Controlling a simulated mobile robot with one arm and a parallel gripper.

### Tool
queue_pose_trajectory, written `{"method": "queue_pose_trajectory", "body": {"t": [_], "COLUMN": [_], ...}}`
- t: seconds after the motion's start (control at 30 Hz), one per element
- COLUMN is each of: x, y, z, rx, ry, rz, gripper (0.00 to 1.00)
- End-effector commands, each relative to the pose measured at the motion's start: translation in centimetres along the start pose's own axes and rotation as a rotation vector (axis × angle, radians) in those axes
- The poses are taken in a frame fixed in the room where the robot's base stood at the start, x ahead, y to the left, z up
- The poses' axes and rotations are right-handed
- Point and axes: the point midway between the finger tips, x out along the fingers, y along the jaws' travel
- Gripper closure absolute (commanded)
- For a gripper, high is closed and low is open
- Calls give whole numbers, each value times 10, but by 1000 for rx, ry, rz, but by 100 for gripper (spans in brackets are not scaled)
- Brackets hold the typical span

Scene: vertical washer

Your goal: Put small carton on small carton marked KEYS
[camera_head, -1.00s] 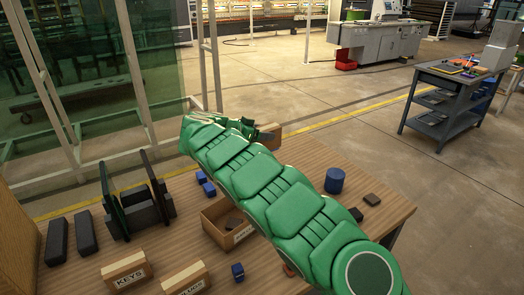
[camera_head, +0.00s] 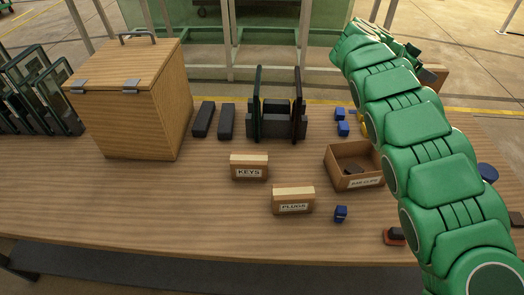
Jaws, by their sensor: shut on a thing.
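The small carton marked KEYS (camera_head: 249,168) stands upright on the table, left of centre. A second small carton marked PLUGS (camera_head: 293,201) stands in front of it and to its right. My gripper (camera_head: 414,56) is at the upper right, far from both. It is shut on a brown box-like thing that looks like a small carton (camera_head: 438,78).
An open box (camera_head: 344,182) with dark pieces inside stands right of the cartons. Blue blocks (camera_head: 341,213) lie near it. A dark upright rack (camera_head: 276,122) and a large lidded wooden box (camera_head: 130,95) stand behind. The table's front left (camera_head: 120,205) is clear.

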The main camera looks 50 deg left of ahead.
Motion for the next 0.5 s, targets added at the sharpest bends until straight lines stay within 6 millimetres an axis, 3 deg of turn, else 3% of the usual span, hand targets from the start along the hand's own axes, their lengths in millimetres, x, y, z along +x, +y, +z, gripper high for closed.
{"method": "queue_pose_trajectory", "body": {"t": [0.2,0.5], "x": [-64,-138], "y": [-15,-16], "z": [54,123], "rx": [-36,-73], "ry": [3,1], "rz": [-75,-163], "gripper": [78,78]}}
